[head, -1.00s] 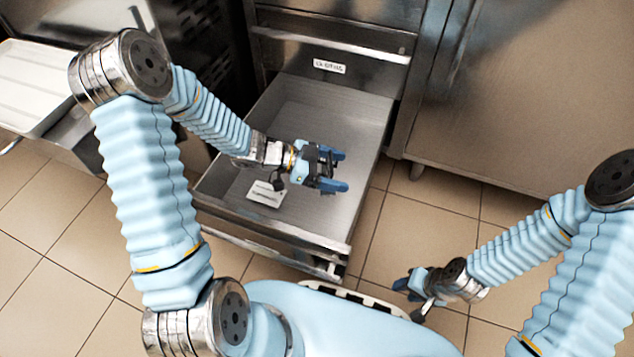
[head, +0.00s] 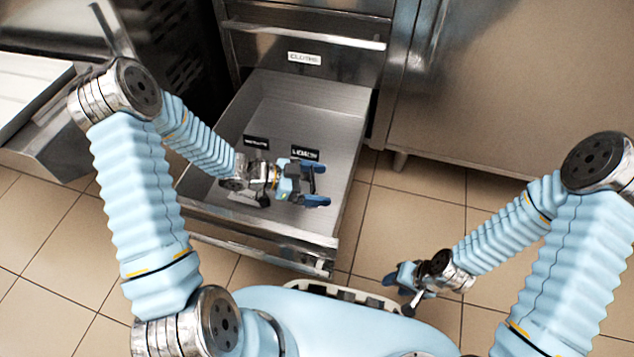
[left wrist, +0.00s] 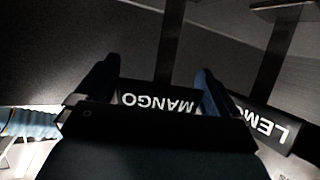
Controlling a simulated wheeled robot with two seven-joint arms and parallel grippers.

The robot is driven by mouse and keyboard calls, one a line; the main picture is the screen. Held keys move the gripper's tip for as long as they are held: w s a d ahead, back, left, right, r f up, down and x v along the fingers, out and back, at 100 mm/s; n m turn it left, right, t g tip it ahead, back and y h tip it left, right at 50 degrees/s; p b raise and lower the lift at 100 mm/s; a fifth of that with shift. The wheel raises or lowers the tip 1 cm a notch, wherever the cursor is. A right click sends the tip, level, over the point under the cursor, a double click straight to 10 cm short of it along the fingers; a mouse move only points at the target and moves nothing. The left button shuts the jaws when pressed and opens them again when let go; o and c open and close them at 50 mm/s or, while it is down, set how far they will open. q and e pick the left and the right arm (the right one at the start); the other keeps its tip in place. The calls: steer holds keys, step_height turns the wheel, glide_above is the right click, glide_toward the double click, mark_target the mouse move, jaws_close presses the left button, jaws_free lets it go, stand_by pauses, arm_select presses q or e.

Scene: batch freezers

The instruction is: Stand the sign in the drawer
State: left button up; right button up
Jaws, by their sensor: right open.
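A second black plate, partly hidden, begins LEMO (left wrist: 265,125). Two black plates show in the drawer in the head view (head: 256,143) (head: 305,153). My right gripper (head: 393,281) is open and empty above the floor.
The closed drawer (head: 300,38) above carries a white label (head: 304,58). A steel cabinet (head: 500,100) stands at right, and a pale tray (head: 30,85) on a steel ledge at left. Tiled floor (head: 400,215) is clear right of the drawer.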

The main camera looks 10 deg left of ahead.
arm_select(q)
steer(key=shift+r, duration=0.15)
steer(key=shift+a+r, duration=0.2)
steer(key=p+v, duration=0.3)
steer(key=v, duration=0.8)
steer(key=shift+s+a, duration=0.15)
steer(key=shift+a, duration=0.1)
